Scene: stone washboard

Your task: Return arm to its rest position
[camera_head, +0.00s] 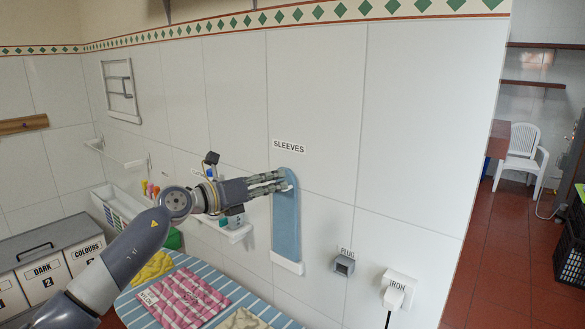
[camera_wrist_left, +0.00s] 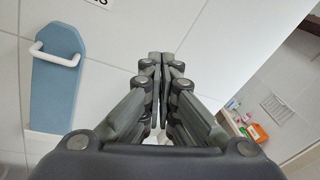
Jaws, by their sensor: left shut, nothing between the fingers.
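My left gripper (camera_head: 284,181) is extended toward the tiled wall, in front of the upper part of a blue sleeve board (camera_head: 286,225) under a "SLEEVES" label (camera_head: 289,147). In the left wrist view the gripper's fingertips (camera_wrist_left: 162,58) meet with nothing between them. There the blue board (camera_wrist_left: 55,85) with its white handle (camera_wrist_left: 54,54) shows at the left, apart from the fingers. My right gripper is not in either view.
Folded cloths (camera_head: 180,298) lie on a striped ironing surface (camera_head: 240,293) below my arm. Laundry bins (camera_head: 45,275) stand at the left. A small shelf (camera_head: 236,232) is on the wall beneath the gripper. A plug box (camera_head: 344,265) and an iron plug (camera_head: 395,297) are at the lower right.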

